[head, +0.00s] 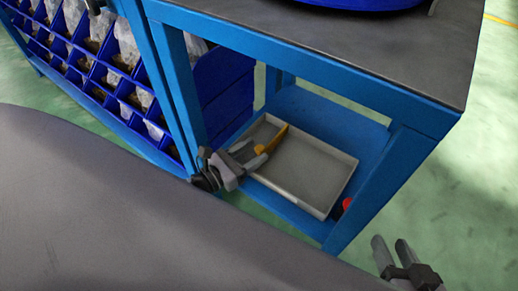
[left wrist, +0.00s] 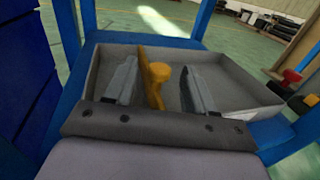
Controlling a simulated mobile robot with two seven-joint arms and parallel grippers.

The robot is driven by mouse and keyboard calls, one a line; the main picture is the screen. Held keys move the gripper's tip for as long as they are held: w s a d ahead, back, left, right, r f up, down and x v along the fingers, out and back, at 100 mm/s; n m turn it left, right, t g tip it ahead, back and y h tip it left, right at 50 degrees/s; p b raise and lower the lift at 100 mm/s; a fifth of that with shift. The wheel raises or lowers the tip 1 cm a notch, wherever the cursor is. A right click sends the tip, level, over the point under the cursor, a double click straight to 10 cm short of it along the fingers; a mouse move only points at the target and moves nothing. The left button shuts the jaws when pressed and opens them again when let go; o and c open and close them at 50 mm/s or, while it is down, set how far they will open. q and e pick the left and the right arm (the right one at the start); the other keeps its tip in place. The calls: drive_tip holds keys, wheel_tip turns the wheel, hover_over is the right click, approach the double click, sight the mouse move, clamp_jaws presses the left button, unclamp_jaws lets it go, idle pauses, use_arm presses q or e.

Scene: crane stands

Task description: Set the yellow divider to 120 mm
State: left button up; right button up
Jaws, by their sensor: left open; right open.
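The yellow divider (head: 277,138) stands across the left part of a shallow grey tray (head: 345,178) on the lower shelf of the blue table. A round yellow knob (left wrist: 160,72) sticks out from the divider (left wrist: 149,88) in the left wrist view. My left gripper (head: 249,155) is open at the tray's near left side. Its fingers (left wrist: 160,88) stand apart, with the knob between them in that view; I cannot tell whether either touches. My right gripper (head: 394,250) is open and empty, right of the table leg. No millimetre scale can be read.
The table's blue legs and top (head: 330,45) frame the shelf opening. Blue bins (head: 85,55) with bagged parts stand at the left. A small red thing (head: 347,203) is by the tray's right corner. The tray is empty right of the divider.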

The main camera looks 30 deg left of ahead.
use_arm(q)
drive_tip(key=shift+x, duration=1.3)
clamp_jaws()
drive_tip(key=shift+s+d+f+b, duration=0.15)
drive_tip(key=shift+d+b, duration=0.1)
drive_tip(key=shift+d, duration=0.7)
drive_tip(key=shift+s+d+r+b, duration=0.1)
drive_tip(key=shift+s+d+b, duration=0.1)
drive_tip(key=shift+d, duration=0.9)
unclamp_jaws()
